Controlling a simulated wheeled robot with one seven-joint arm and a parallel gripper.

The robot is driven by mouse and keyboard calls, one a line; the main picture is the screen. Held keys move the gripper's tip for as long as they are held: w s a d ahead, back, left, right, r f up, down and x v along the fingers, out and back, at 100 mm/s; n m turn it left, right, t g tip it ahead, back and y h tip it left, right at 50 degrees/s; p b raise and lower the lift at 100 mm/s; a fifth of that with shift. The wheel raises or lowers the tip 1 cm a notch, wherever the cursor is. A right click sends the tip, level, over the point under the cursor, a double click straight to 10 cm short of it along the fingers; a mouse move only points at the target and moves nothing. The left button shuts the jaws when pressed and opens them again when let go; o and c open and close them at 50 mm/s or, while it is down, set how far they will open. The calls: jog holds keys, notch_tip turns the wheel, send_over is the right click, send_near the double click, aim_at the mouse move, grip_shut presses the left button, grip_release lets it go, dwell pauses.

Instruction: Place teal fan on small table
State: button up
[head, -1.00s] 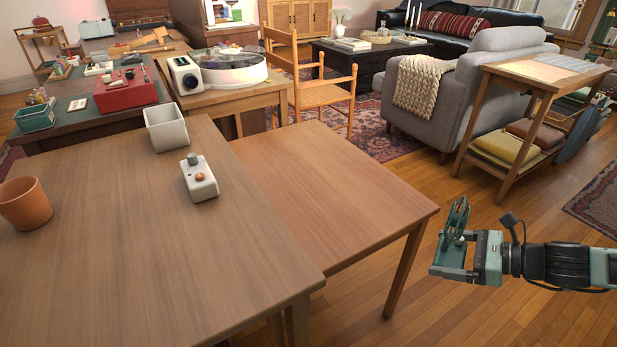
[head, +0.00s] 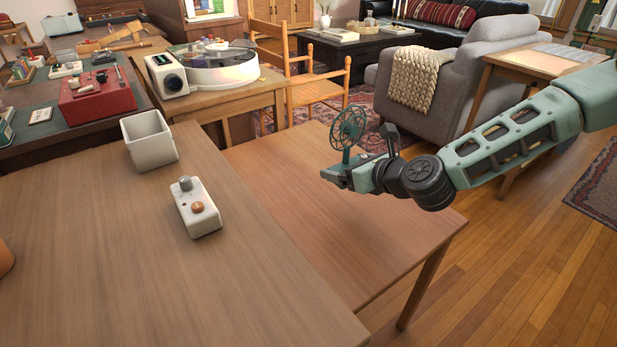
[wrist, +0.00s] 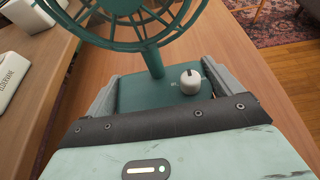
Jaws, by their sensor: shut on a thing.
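The teal fan (head: 348,129) has a round wire cage on a short stem above a flat base. In the wrist view the fan's teal base (wrist: 155,93), with a white knob, sits between the two grey fingers of my gripper (wrist: 165,95). My gripper (head: 345,174) is shut on the base and holds the fan upright. It is over the small wooden table (head: 290,190), near its right side. I cannot tell how high the base is above the tabletop.
A larger table (head: 120,260) adjoins on the left, with a white square pot (head: 150,142) and a white box with knobs (head: 197,212). A wooden chair (head: 318,92) stands behind the small table, whose top is otherwise bare. A grey armchair (head: 450,85) stands behind right.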

jog(key=shift+w+a+f, duration=0.1)
jog(key=shift+w+a, duration=0.1)
jog(key=shift+a, duration=0.25)
jog(key=shift+w+a+f, duration=0.1)
jog(key=shift+w+a, duration=0.05)
jog(key=shift+a, duration=0.25)
jog(key=b, duration=0.2)
send_over(338, 203)
notch_tip(338, 203, down, 4)
jog(key=shift+a+f, duration=0.1)
jog(key=shift+f, duration=0.05)
jog(key=shift+f+b, duration=0.55)
jog(key=shift+f, duration=1.8)
jog(key=o, duration=1)
